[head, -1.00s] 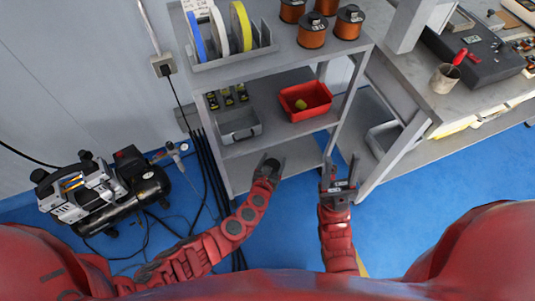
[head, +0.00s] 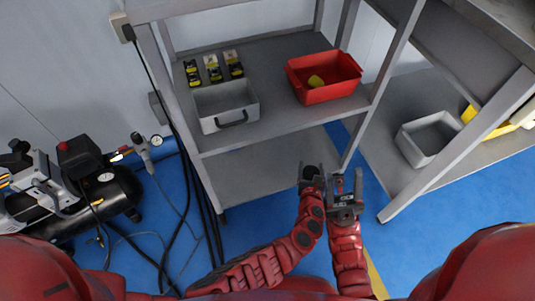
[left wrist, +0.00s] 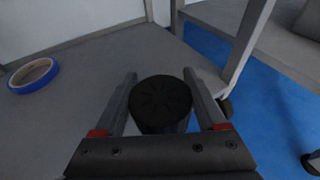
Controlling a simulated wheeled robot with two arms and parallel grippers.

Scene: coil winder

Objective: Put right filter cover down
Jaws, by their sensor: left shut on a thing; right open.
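A round black cover (left wrist: 160,103) with a ribbed top sits between the fingers of my left gripper (left wrist: 161,100) in the left wrist view. In the head view the left gripper (head: 311,177) is shut on it, in front of the bottom shelf's front right corner, and the cover shows only as a small dark round shape. My right gripper (head: 346,187) is open and empty, just right of the left one. The air compressor (head: 75,190) stands on the floor at the far left.
The shelf rack's bottom shelf (head: 260,165) is largely bare; a blue tape roll (left wrist: 33,76) lies there. Its middle shelf holds a grey bin (head: 226,106), a red bin (head: 325,78) and small yellow-black items (head: 213,68). A rack post stands close to my grippers.

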